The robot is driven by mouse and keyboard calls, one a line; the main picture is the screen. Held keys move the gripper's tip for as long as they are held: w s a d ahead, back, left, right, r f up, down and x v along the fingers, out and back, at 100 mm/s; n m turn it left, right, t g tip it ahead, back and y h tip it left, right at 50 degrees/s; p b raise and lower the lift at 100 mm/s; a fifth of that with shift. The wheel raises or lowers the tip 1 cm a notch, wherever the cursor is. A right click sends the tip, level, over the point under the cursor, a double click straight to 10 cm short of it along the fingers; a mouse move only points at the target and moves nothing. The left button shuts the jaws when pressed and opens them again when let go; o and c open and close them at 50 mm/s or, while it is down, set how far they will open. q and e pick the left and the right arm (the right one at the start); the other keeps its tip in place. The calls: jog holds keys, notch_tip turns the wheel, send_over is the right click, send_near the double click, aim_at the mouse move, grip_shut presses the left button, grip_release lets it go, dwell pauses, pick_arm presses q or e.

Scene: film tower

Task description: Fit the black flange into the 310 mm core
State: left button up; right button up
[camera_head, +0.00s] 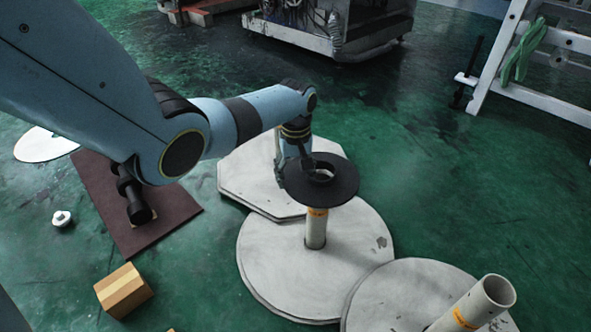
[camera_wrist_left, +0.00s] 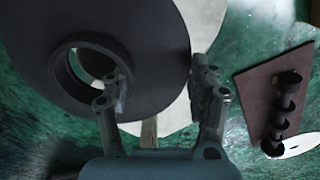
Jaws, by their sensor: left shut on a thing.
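The black flange (camera_head: 341,187) is a wide flat disc with a raised ring around its hole. My left gripper (camera_head: 297,172) is shut on it at its left side. In the left wrist view, the flange (camera_wrist_left: 150,50) has one finger of the gripper (camera_wrist_left: 162,92) near its ring and the other at the outer edge. A pale core (camera_head: 316,230) with an orange label stands upright below the flange, its top hidden. I cannot tell whether they touch. Another pale core (camera_head: 493,297) has an open top. The labels are unreadable. My right gripper is out of view.
The first core stands on a round grey plate (camera_head: 280,265), the other on a second one (camera_head: 395,290). A brown mat (camera_head: 180,212) holds black cylinders. A cardboard box (camera_head: 123,290) and a white piece (camera_head: 61,218) lie on the green floor. A white frame (camera_head: 495,60) stands right.

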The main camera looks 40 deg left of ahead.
pick_arm(q)
jog(key=shift+f+b, duration=0.4)
jog(key=shift+f, duration=0.25)
dwell(0.5)
jog(key=shift+r, duration=0.1)
jog(key=shift+r+p, duration=0.6)
jog(key=shift+p, duration=0.05)
jog(key=shift+p, duration=0.3)
dwell(0.9)
jog(key=shift+f+b, duration=0.4)
jog(key=shift+f, duration=0.25)
dwell(0.4)
jog(key=o, duration=1.3)
jog(key=shift+o, duration=0.2)
